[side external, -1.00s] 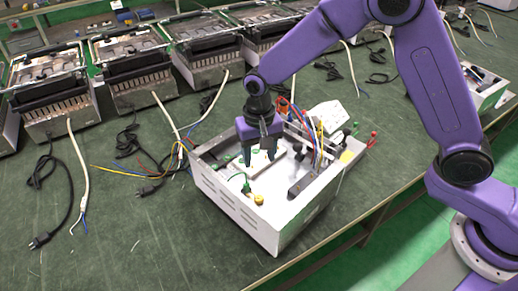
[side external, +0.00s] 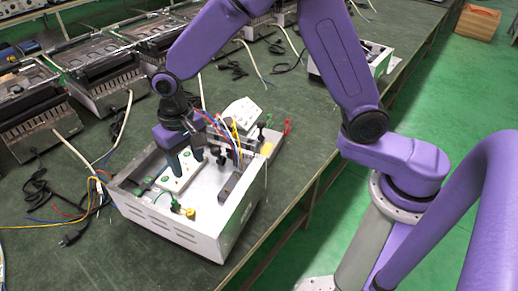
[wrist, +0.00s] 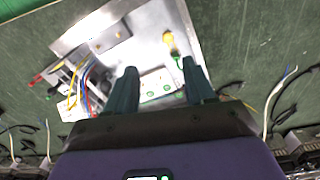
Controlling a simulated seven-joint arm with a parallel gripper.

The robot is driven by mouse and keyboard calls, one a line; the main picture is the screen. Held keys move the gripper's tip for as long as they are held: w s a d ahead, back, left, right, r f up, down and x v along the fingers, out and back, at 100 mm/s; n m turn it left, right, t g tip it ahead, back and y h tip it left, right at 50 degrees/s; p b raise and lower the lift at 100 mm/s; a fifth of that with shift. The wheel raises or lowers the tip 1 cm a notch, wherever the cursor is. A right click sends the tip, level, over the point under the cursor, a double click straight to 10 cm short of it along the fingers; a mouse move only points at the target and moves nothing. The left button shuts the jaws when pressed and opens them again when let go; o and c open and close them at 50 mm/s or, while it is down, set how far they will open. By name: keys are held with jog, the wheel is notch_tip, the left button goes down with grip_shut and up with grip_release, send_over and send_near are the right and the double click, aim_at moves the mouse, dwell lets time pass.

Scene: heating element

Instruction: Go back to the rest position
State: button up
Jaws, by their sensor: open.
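My gripper (side external: 186,168) is open, pointing down into the white metal box (side external: 196,236) on the table. A white block with green spots (side external: 172,184) lies inside the box, beneath the fingertips. In the wrist view the same block (wrist: 157,84) shows between the two spread fingers (wrist: 158,76). The fingers hide part of it in the side view, and I cannot tell whether they touch it.
Coloured wires (side external: 228,137) and a yellow-green connector (side external: 183,208) sit in the box close to my gripper. A white unit (side external: 241,112) stands behind. Several similar devices (side external: 105,78) line the table's back.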

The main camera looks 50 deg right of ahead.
jog(key=s+d+r+n, duration=0.3)
jog(key=s+d+n, duration=0.3)
jog(key=s+d, duration=0.3)
jog(key=s+d+r+n, duration=0.4)
jog(key=s+d, duration=0.6)
jog(key=s, duration=0.6)
jog(key=n, duration=0.2)
jog(key=shift+s+n, duration=0.3)
jog(key=shift+n, duration=0.1)
